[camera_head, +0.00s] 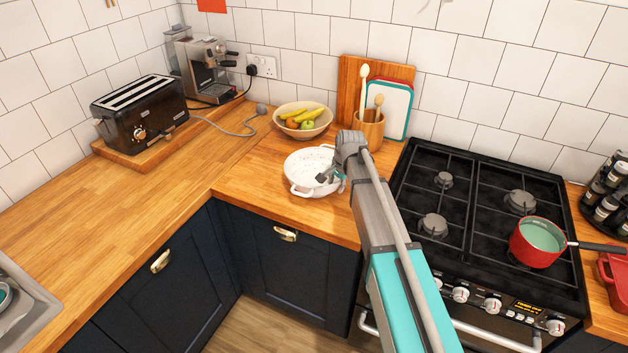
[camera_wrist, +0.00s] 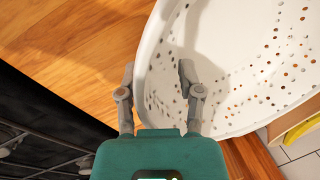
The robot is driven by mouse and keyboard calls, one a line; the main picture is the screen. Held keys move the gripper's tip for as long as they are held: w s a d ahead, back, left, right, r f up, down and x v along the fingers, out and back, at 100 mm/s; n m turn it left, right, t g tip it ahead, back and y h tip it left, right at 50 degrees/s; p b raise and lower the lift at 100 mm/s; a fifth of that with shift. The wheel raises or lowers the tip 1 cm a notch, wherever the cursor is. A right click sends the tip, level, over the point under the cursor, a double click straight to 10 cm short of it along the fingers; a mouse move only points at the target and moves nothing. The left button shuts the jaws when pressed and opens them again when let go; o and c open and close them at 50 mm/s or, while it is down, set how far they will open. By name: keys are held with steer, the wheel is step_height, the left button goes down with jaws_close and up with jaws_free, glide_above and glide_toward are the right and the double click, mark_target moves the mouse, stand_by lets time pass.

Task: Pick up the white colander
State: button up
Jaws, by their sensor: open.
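The white colander (camera_head: 302,181) stands upright on the wooden counter, left of the cooker, with a handle at its front. In the wrist view its perforated inside (camera_wrist: 235,60) fills the upper right. My gripper (camera_head: 328,179) is at the colander's right side in the head view. In the wrist view my gripper (camera_wrist: 157,75) is open, with one finger outside the rim over the counter and the other over the colander's inside. The rim passes between the fingers. I cannot tell whether either finger touches it.
A fruit bowl (camera_head: 303,128) stands behind the colander, and a wooden utensil pot (camera_head: 368,130) stands behind my arm. The black cooker (camera_head: 480,220) with a red pan (camera_head: 537,250) is to the right. The counter (camera_head: 110,215) at left is clear before the toaster (camera_head: 140,108).

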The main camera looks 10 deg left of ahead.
steer(key=shift+c, duration=0.3)
jaws_close()
stand_by(0.3)
